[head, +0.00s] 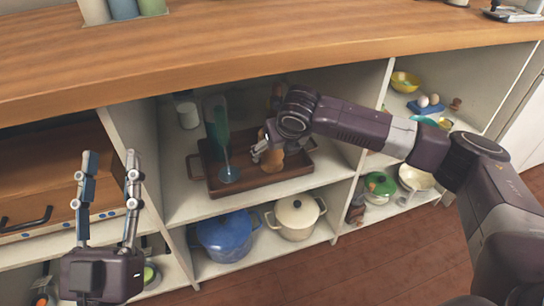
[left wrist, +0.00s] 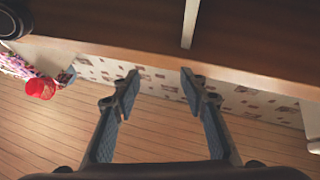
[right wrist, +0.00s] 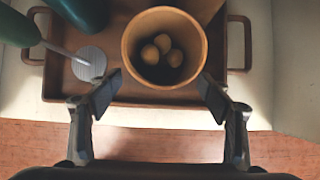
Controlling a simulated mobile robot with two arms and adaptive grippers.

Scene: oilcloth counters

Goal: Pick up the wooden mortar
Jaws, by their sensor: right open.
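The wooden mortar (right wrist: 134,56) stands upright on a brown tray (right wrist: 120,96) in the right wrist view, with a few round pale-brown things inside. In the head view the mortar (head: 271,163) is on the middle shelf, partly hidden by my right gripper. My right gripper (right wrist: 160,84) is open and empty, its fingertips at the near side of the mortar, one to each side. It also shows in the head view (head: 261,150). My left gripper (head: 110,168) is open and empty, in front of the cabinet at left; it also shows in the left wrist view (left wrist: 160,78).
A green bottle-like thing (head: 220,130) and a grey disc (right wrist: 89,64) are on the tray left of the mortar. A white canister (head: 187,114) stands behind. The wooden counter (head: 250,55) overhangs the shelf. A blue pot (head: 228,236) and a cream pot (head: 297,217) are below.

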